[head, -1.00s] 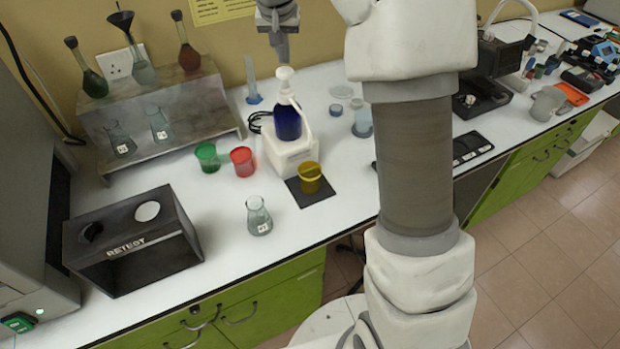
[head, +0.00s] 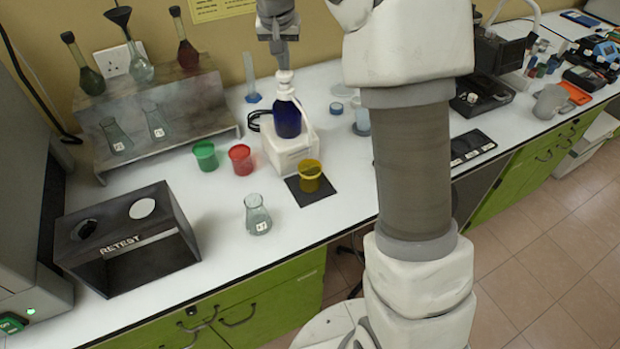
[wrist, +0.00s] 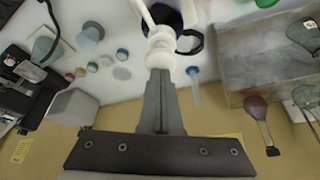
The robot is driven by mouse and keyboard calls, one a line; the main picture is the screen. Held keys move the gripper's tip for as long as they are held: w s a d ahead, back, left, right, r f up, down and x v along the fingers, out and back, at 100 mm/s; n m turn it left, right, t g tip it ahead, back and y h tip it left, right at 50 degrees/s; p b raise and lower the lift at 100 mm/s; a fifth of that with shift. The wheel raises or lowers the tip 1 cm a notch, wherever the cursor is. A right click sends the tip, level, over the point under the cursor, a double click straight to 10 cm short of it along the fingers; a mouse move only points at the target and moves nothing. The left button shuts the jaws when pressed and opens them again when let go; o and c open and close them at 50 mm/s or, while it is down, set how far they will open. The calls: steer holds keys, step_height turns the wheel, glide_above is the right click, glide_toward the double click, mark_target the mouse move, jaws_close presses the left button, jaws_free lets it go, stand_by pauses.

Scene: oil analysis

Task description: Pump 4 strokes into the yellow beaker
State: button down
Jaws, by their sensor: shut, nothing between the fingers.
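The pump bottle (head: 287,120) is dark blue with a white pump head (head: 284,76) and stands in a white block-shaped base (head: 290,150). The yellow beaker (head: 310,178) stands upright on a black square mat (head: 312,195) in front of the base. My gripper (head: 281,64) is shut and empty, pointing down right at the top of the pump head. In the wrist view the shut fingertips (wrist: 160,75) meet or nearly meet the white pump head (wrist: 160,45); I cannot tell if they press it. The beaker's fill is unclear.
A green beaker (head: 205,156) and a red beaker (head: 240,160) stand left of the base. A glass flask (head: 257,215) stands near the front edge. A black RETEST box (head: 128,240) and a flask rack (head: 160,110) are at left.

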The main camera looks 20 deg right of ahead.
steer(key=shift+s+f, duration=0.1)
steer(key=shift+f, duration=0.35)
steer(key=shift+r, duration=0.25)
steer(key=shift+r+p, duration=1.35)
steer(key=shift+r, duration=0.4)
steer(key=shift+f, duration=0.1)
steer(key=shift+f+b, duration=1.35)
steer(key=shift+f, duration=0.45)
steer(key=shift+r, duration=0.1)
steer(key=shift+r+p, duration=1.4)
steer(key=shift+r, duration=0.4)
steer(key=shift+r, duration=0.1)
